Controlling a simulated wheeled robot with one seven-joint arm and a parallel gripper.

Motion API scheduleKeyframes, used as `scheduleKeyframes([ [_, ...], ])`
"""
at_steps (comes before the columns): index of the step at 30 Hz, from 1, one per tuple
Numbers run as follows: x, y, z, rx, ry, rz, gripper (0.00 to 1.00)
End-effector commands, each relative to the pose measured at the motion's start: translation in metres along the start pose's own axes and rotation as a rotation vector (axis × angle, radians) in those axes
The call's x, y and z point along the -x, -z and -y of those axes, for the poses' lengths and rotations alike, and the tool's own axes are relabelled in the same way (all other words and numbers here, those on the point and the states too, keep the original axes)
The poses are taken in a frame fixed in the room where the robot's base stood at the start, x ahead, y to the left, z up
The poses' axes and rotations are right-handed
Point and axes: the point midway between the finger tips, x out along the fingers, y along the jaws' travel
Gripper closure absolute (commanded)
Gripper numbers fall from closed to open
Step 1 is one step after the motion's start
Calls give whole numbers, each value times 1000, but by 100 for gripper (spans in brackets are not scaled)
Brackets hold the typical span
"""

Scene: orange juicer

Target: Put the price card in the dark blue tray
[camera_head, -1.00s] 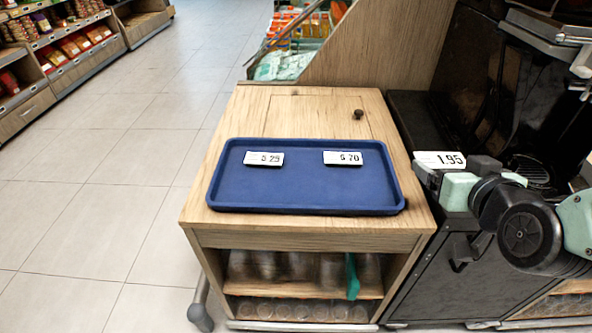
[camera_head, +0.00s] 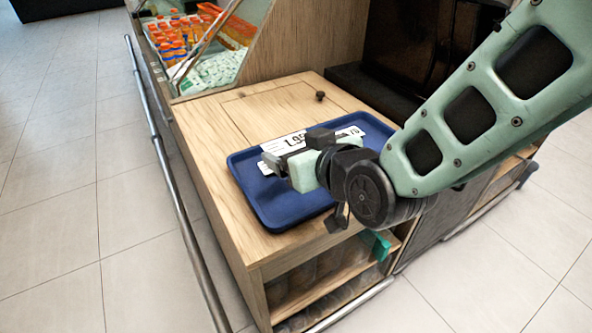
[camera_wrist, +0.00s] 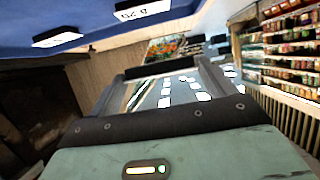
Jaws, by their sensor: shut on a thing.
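The dark blue tray (camera_head: 262,207) lies on the wooden cabinet. My gripper (camera_head: 275,160) is shut on the white price card (camera_head: 290,142), marked 1.95, and holds it over the tray's left part in the head view. The held card looks above the tray floor; the exact gap cannot be told. Another card (camera_head: 352,132) lies in the tray, partly hidden by my gripper and arm. In the wrist view the tray (camera_wrist: 25,18) fills the top left, with two cards (camera_wrist: 57,40) and (camera_wrist: 140,9) on it.
The wooden cabinet top (camera_head: 225,115) has bare room behind the tray, with a small dark knob (camera_head: 320,96). A metal rail (camera_head: 165,170) runs along its left side. A black machine (camera_head: 430,45) stands behind right. A display case (camera_head: 195,50) stands at the back left.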

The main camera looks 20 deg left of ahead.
Motion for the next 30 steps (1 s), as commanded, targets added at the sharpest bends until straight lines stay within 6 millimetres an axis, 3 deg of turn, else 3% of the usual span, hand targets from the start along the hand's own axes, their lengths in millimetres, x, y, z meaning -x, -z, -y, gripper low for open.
scheduleKeyframes([
  [9,-19,-48,0,0,0,4,39],
  [16,-26,-64,1,0,0,2,39],
  [22,-36,-90,1,0,1,4,39],
  [30,-38,-93,0,0,0,0,39],
])
